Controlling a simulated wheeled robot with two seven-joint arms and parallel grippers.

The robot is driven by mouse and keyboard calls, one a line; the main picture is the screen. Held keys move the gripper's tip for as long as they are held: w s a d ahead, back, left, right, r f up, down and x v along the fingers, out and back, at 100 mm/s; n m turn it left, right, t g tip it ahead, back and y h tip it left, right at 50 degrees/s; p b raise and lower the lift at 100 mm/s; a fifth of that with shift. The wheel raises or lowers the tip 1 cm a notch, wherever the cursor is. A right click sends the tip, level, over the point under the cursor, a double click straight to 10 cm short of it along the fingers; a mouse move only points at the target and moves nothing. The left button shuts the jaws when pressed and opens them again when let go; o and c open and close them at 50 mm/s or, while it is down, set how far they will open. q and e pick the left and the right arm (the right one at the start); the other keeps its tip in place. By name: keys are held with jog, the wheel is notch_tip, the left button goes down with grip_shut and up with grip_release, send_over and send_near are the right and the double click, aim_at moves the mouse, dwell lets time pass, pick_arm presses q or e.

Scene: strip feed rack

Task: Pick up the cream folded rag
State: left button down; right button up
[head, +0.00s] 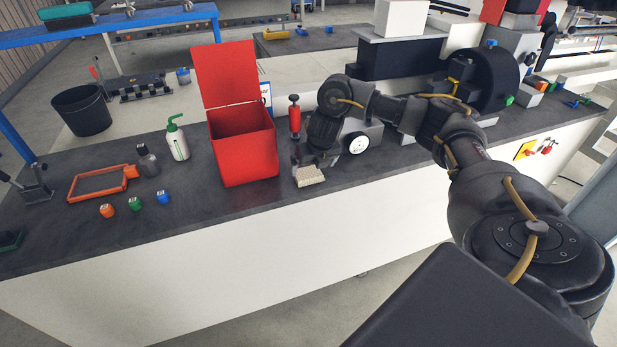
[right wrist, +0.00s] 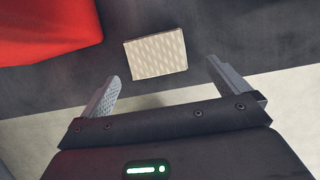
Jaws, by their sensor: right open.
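The cream folded rag (head: 311,177) lies flat on the dark bench top near its front edge, just right of the red bin. It also shows in the right wrist view (right wrist: 156,54), ahead of the fingers and apart from them, with its textured top fully visible. My right gripper (right wrist: 166,88) is open and empty, its two fingers spread wider than the rag. In the head view the right gripper (head: 306,158) is above and just behind the rag, its fingers partly hidden by the wrist. My left gripper is not in view.
The open red bin (head: 243,145) stands close left of the rag. A red bottle (head: 294,117) and a grey unit with a gauge (head: 357,143) stand behind it. A green-topped bottle (head: 177,140) is farther left. The bench front edge is clear.

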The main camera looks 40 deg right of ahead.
aim_at(308, 172)
jog(key=x, duration=0.2)
jog(key=b+x, duration=0.1)
jog(key=x, duration=0.1)
jog(key=shift+w+f, duration=0.2)
jog(key=shift+w, duration=0.3)
jog(key=shift+f, duration=0.15)
jog(key=shift+c, duration=0.6)
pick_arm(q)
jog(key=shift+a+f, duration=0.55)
pick_arm(e)
jog(key=c, duration=0.8)
